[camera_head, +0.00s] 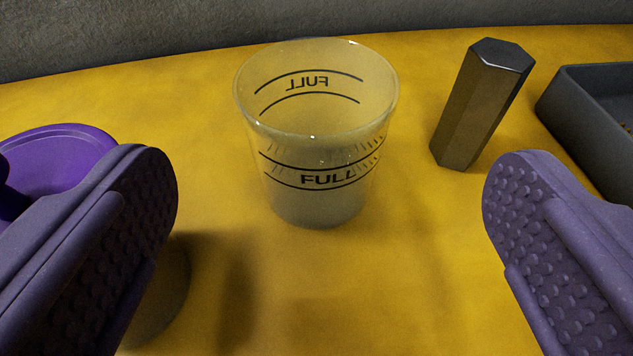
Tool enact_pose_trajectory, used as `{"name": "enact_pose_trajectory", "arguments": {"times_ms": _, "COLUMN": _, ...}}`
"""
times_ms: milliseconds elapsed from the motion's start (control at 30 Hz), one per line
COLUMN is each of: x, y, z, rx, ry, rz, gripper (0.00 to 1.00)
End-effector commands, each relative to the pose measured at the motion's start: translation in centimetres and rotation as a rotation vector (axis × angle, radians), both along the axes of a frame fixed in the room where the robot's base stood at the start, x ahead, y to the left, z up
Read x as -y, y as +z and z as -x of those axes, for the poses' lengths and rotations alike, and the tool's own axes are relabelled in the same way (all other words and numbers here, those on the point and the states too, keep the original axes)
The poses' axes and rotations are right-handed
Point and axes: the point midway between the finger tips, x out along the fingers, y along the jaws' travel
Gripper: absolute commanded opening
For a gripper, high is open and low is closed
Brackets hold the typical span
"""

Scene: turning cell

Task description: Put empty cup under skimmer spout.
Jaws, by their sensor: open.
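A clear, see-through cup (315,135) stands upright on the yellow surface (420,270), with dark FULL lines marked on its wall. It looks empty; I see no liquid in it. My gripper (328,205) is open, one purple padded finger at the left and the other at the right. The cup stands beyond the gap between the fingers, near its middle, and neither finger touches it. The skimmer spout is not in view.
A dark hexagonal bar (481,105) stands right of the cup. A dark grey tray (590,130) is at the right edge. A purple round thing (60,160) lies at the left, partly behind my left finger. A grey wall (200,30) runs along the back.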

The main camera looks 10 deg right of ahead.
Motion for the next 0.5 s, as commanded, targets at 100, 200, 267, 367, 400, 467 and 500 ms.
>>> {"name": "enact_pose_trajectory", "arguments": {"times_ms": 100, "x": 0.2, "y": -0.8, "z": -2.0, "rx": 0.0, "ry": 0.002, "rz": 0.0, "gripper": 1.0}}
{"name": "enact_pose_trajectory", "arguments": {"times_ms": 200, "x": 0.4, "y": -0.9, "z": -2.8, "rx": 0.0, "ry": 0.001, "rz": 0.001, "gripper": 1.0}}
{"name": "enact_pose_trajectory", "arguments": {"times_ms": 267, "x": 0.4, "y": -1.1, "z": -3.3, "rx": 0.001, "ry": 0.001, "rz": 0.001, "gripper": 1.0}}
{"name": "enact_pose_trajectory", "arguments": {"times_ms": 367, "x": 0.3, "y": -1.9, "z": -4.7, "rx": 0.001, "ry": 0.002, "rz": 0.001, "gripper": 1.0}}
{"name": "enact_pose_trajectory", "arguments": {"times_ms": 400, "x": 0.3, "y": -2.2, "z": -5.3, "rx": 0.001, "ry": 0.003, "rz": 0.001, "gripper": 1.0}}
{"name": "enact_pose_trajectory", "arguments": {"times_ms": 467, "x": 0.4, "y": -2.6, "z": -6.2, "rx": 0.0, "ry": 0.003, "rz": 0.001, "gripper": 1.0}}
{"name": "enact_pose_trajectory", "arguments": {"times_ms": 500, "x": 0.5, "y": -2.7, "z": -6.8, "rx": 0.001, "ry": 0.003, "rz": 0.001, "gripper": 1.0}}
